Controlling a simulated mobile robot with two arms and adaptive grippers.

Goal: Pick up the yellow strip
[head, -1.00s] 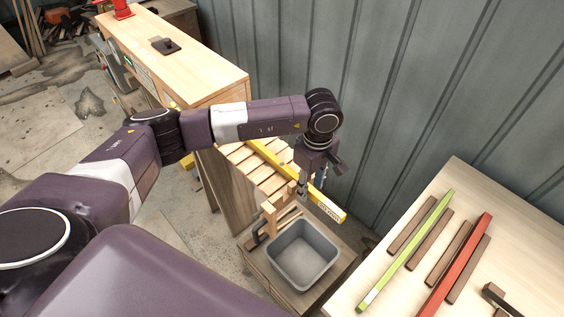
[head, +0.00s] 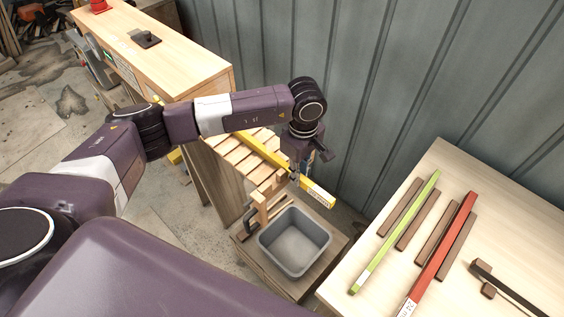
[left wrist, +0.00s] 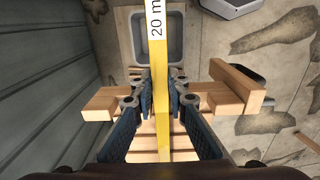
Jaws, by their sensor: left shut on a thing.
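The yellow strip (head: 318,192) is a long flat bar with a white label near its end. It lies over or just above the slatted wooden form (head: 240,157) in the head view. My left gripper (head: 296,178) is shut on the strip from above. In the left wrist view the strip (left wrist: 161,60) runs up the middle, marked "20 m", and passes between the two fingers of the gripper (left wrist: 161,95). I cannot tell whether the strip is clear of the form. My right gripper is not in view.
A grey bin (head: 294,241) stands on a low wooden stand below the strip's end. At right, a pale table (head: 440,170) holds a green strip (head: 398,228), a red strip (head: 442,252) and brown blocks. A corrugated wall (head: 400,80) is close behind. A wooden bench (head: 170,62) stands at the back left.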

